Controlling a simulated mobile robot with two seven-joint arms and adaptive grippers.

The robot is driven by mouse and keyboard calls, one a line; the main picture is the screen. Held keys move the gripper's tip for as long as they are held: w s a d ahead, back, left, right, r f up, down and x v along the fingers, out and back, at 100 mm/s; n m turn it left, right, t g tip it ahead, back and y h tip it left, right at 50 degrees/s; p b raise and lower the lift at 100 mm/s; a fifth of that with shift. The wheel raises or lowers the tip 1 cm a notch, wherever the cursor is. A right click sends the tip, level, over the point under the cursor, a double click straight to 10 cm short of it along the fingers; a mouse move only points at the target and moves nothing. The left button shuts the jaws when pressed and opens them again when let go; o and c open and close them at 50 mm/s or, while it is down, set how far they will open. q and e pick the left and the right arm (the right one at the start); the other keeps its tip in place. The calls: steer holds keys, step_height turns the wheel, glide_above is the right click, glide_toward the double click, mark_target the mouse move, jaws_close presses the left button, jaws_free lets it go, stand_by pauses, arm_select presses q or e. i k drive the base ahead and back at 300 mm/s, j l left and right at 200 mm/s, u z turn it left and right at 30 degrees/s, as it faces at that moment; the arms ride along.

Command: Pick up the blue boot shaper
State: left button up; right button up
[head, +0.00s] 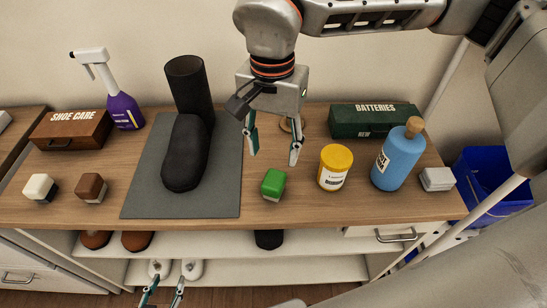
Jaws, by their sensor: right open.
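A blue bottle-shaped thing (393,163) with a wooden knob and a pale label stands on the right part of the wooden counter; it is the only blue thing up there, and I cannot tell for certain that it is the boot shaper. My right gripper (274,157) hangs fingers down above the middle of the counter, left of the blue thing and apart from it. It is open and empty. My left gripper (168,281) shows at the bottom edge, low in front of the shelves, fingers apart and empty.
A black boot (187,150) lies on a grey mat (143,187). A green block (273,183), a yellow jar (336,167), a green batteries box (370,119) and a grey block (436,179) surround the blue thing. A purple spray bottle (124,111) and shoe care box (72,130) stand left.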

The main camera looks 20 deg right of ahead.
mark_target(402, 147)
steer(key=k, duration=0.95)
